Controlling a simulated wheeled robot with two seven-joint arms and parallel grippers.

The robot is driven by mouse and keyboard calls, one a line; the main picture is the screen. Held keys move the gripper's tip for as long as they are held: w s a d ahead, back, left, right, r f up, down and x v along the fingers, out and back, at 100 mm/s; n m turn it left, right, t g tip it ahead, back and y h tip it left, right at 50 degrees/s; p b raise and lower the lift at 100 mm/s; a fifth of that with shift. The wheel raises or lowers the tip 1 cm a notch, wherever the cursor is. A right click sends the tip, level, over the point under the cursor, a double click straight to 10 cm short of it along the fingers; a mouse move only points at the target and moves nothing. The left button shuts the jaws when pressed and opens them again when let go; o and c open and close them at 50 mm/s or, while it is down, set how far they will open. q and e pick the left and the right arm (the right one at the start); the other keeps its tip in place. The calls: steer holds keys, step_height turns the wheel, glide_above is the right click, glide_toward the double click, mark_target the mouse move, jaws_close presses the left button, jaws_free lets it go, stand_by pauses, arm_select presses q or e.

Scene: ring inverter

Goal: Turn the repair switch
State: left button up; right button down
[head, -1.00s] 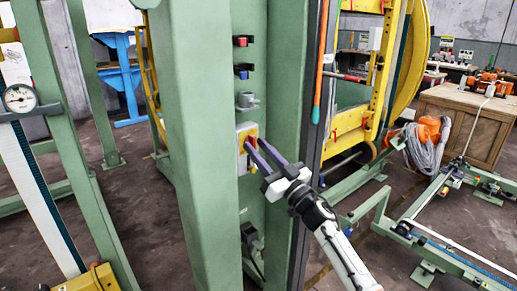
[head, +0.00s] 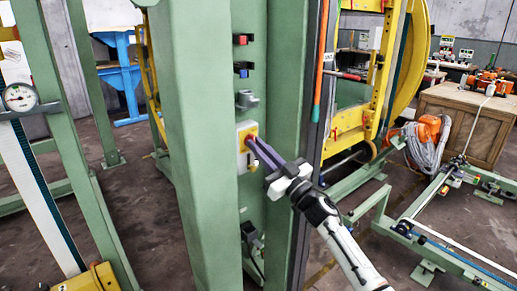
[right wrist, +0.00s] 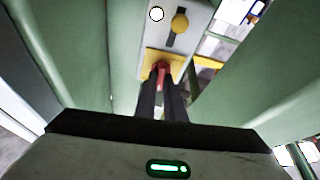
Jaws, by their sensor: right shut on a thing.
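The repair switch is a small red knob (right wrist: 162,70) on a yellow plate at the end of a pale grey box. In the head view the box (head: 241,160) is fixed inside the recess of a green column, with its yellow plate (head: 247,130) at the top. My right gripper (head: 251,143) reaches in from the lower right, its two long dark fingers shut on the red knob. The right wrist view shows the fingertips (right wrist: 161,80) on either side of the knob, hiding part of it. My left gripper is not in view.
The same box has a round yellow knob (right wrist: 180,23). Above it in the recess are a grey fitting (head: 246,100) and small red and blue fittings; another fitting (head: 251,235) is below. Green column walls (head: 190,130) flank the recess closely.

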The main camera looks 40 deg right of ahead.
steer(key=shift+d+r+n+g+y+p, duration=0.1)
steer(key=shift+n+g+y+p, duration=0.65)
steer(key=shift+n, duration=2.65)
steer(key=shift+d+r+n+g+y+p, duration=0.15)
steer(key=shift+n+g+y, duration=1.05)
steer(key=shift+n, duration=2.2)
steer(key=shift+r+n+g+y+p, duration=0.1)
steer(key=shift+n+g+y+p, duration=0.8)
steer(key=shift+n, duration=2.5)
steer(key=shift+f+g+h+b, duration=0.1)
steer(key=shift+g+h+b, duration=0.15)
steer(key=shift+g+b, duration=0.1)
steer(key=c, duration=1.8)
jaws_free()
steer(key=shift+c, duration=0.2)
steer(key=shift+s+d, duration=0.1)
